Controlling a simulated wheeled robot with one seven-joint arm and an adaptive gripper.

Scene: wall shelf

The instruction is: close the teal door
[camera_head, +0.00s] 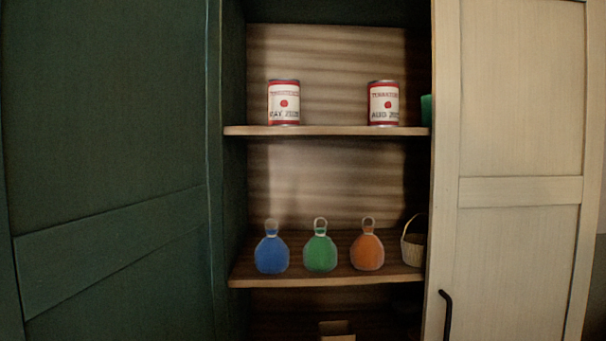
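The teal door (110,120) is a dark green-teal panel with a cross rail, filling the left side of the head view. It looks swung open, angled away from the shelf opening, and its handle is not visible. My gripper is not in view.
A cream door (520,110) with a black handle (445,314) covers the right side. Between the doors, the upper shelf (330,131) holds two red-and-white cans and a green item. The lower shelf (330,282) holds blue, green and orange bottle-like items and a basket (413,249).

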